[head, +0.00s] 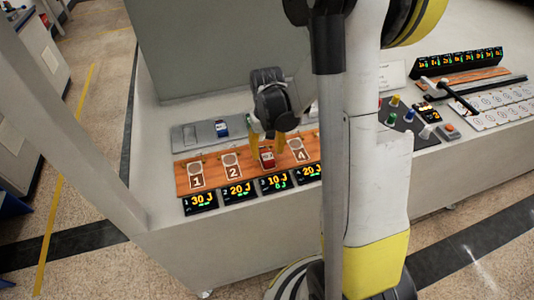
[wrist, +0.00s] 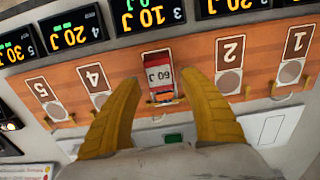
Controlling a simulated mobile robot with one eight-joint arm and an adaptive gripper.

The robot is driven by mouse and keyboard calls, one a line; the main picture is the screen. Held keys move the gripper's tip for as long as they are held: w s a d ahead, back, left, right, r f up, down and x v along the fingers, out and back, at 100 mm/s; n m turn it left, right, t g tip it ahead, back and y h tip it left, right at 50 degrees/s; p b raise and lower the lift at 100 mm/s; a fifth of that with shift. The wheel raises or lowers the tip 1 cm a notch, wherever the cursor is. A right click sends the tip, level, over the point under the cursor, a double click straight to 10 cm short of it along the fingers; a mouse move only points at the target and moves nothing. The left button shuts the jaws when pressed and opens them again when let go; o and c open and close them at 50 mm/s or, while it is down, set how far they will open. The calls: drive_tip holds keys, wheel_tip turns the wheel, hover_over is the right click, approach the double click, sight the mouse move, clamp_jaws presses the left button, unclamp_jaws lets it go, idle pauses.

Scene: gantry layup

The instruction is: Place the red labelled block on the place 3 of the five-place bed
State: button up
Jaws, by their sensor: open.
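The red labelled block (head: 267,159), marked 60 J, stands between places 2 and 4 of the wooden five-place bed (head: 216,184). It covers the spot of place 3, whose number is hidden. In the wrist view the red block (wrist: 158,66) shows its white label between my fingers. My gripper (head: 266,148) is open, with one yellow finger on each side of the block. In the wrist view the gripper (wrist: 164,82) shows gaps between both fingers and the block. I cannot tell the exact height of the fingertips above the bed.
Energy displays (head: 239,191) line the bed's front edge; the one marked 3 reads 10 J. Places 1 (wrist: 294,58), 2 (wrist: 230,65) and 4 (wrist: 95,83) are bare.

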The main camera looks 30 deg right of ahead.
sight(267, 155)
wheel_tip(267, 155, up, 9)
drive_tip(key=p, duration=0.2)
drive_tip(key=s+a+r+n+t, duration=0.3)
drive_tip(key=s+a+r+t, duration=0.4)
drive_tip(key=s+a+r, duration=0.4)
drive_tip(key=shift+a+r, duration=0.8)
drive_tip(key=shift+a, duration=0.45)
drive_tip(key=shift+f, duration=0.1)
